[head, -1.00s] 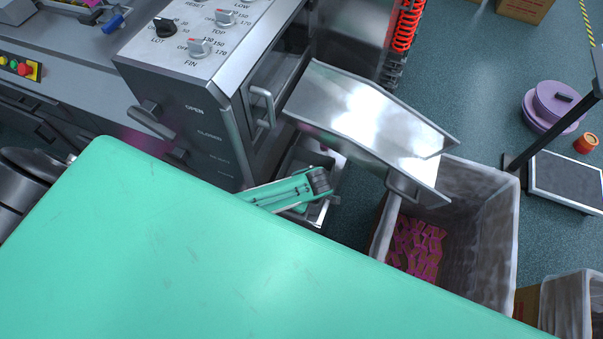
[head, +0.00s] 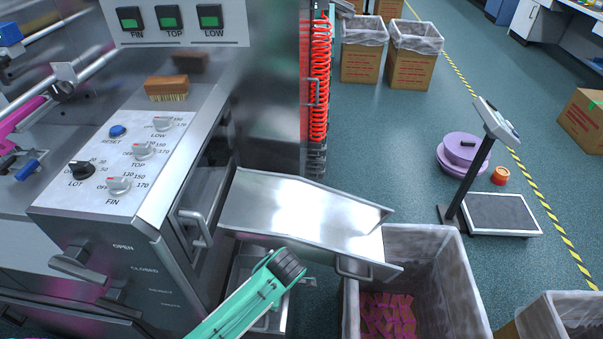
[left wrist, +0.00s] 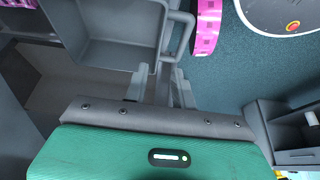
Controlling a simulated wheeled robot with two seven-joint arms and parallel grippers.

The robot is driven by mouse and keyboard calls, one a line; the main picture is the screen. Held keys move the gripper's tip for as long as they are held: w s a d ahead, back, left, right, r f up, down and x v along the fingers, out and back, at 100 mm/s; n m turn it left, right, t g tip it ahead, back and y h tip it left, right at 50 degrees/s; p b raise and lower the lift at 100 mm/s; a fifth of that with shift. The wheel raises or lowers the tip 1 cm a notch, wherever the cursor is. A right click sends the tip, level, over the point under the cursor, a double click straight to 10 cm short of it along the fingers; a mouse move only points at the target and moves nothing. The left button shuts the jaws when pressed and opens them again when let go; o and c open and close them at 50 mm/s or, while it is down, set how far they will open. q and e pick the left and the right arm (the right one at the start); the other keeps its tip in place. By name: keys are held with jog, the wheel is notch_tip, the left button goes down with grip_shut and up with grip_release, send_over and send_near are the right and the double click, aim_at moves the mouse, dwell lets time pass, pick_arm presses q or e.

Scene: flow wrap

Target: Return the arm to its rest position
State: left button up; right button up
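In the left wrist view, my left gripper (left wrist: 161,88) shows its green housing at the bottom and two grey fingers reaching forward, apart from each other. A thin grey bar lies between or behind the fingers; I cannot tell whether they touch it. No held object shows. In the head view, a green arm-like piece (head: 240,308) with a dark ridged end rises from the bottom edge in front of the machine's lower opening; it looks like part of my own arm. No gripper fingers can be made out in the head view. My right gripper is in neither view.
A steel chute (head: 290,205) slopes from the machine (head: 130,225) to a lined bin (head: 435,275) holding pink packs. A scale (head: 500,215) stands at right on open floor.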

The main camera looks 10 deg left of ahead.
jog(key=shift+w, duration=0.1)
